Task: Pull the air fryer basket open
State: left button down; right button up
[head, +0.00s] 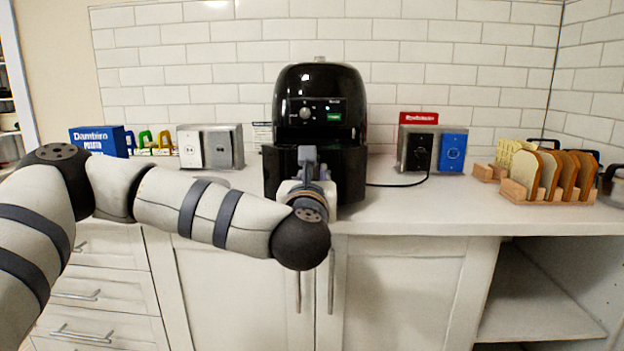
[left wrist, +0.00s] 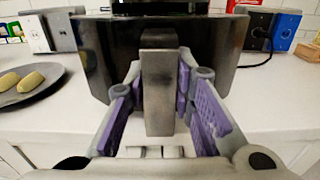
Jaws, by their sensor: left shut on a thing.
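The black air fryer (head: 319,92) stands upright on the white counter against the tiled wall. In the left wrist view the basket front (left wrist: 215,70) spans the top middle, with an upright metallic handle (left wrist: 158,85) in front. My left gripper (left wrist: 160,105) is shut on this handle, one purple-padded finger on each side. I cannot tell how far the basket stands out from the body. My right gripper is not in view.
A dark plate (left wrist: 30,98) with two oval yellowish pieces lies left of the fryer. Socket boxes (head: 210,147) stand left and right, a cable (head: 400,184) on the right. Bread slices sit in a wooden rack (head: 545,194). Cabinet doors (head: 400,290) are below.

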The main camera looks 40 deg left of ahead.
pick_arm(q)
jog(key=c, duration=1.4)
grip_release()
jog(key=shift+o, duration=0.2)
jog(key=v, duration=1.2)
jog(key=shift+f, duration=0.1)
